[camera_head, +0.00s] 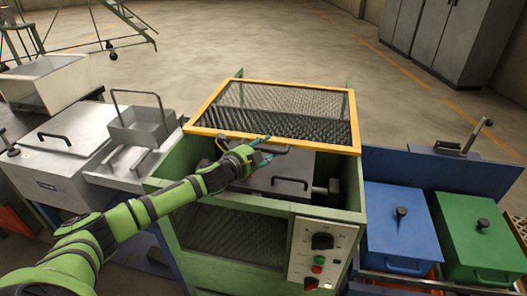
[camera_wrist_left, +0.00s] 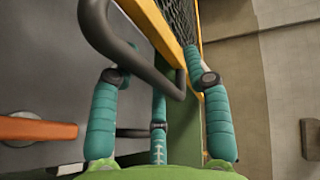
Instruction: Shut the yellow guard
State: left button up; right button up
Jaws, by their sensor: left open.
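The yellow guard (camera_head: 310,143), a yellow frame with dark wire mesh, stands over the back of the green furnace housing (camera_head: 358,205). The front of the housing is uncovered, and a grey plate with a black handle (camera_head: 290,186) shows there. My left gripper (camera_head: 264,149) is open at the guard's lower edge. In the left wrist view, the guard's dark bar handle (camera_wrist_left: 146,66) passes between the teal fingers of the gripper (camera_wrist_left: 160,82), with the yellow frame (camera_wrist_left: 154,22) close beyond. I cannot tell whether the fingers touch the handle. My right gripper is not in view.
A control panel (camera_head: 320,254) with a dial and buttons is on the housing's front. Blue (camera_head: 400,226) and green (camera_head: 480,235) lidded boxes stand at right. A grey lidded box (camera_head: 62,158) and small metal tray (camera_head: 140,128) stand at left.

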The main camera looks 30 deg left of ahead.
pick_arm(q)
notch_tip(320, 180, up, 10)
jog(key=w, duration=0.1)
jog(key=shift+a+f, duration=0.25)
jog(key=shift+a, duration=0.1)
jog(key=shift+w, duration=0.1)
notch_tip(320, 180, down, 8)
jog(key=s+d+g, duration=0.1)
jog(key=s+d, duration=0.1)
jog(key=d+f+v, duration=0.1)
jog(key=v, duration=0.8)
jog(key=shift+s+a+f+m+b, duration=0.2)
jog(key=shift+s+a+m+b, duration=0.05)
jog(key=shift+a+m+b, duration=0.05)
jog(key=shift+s, duration=0.1)
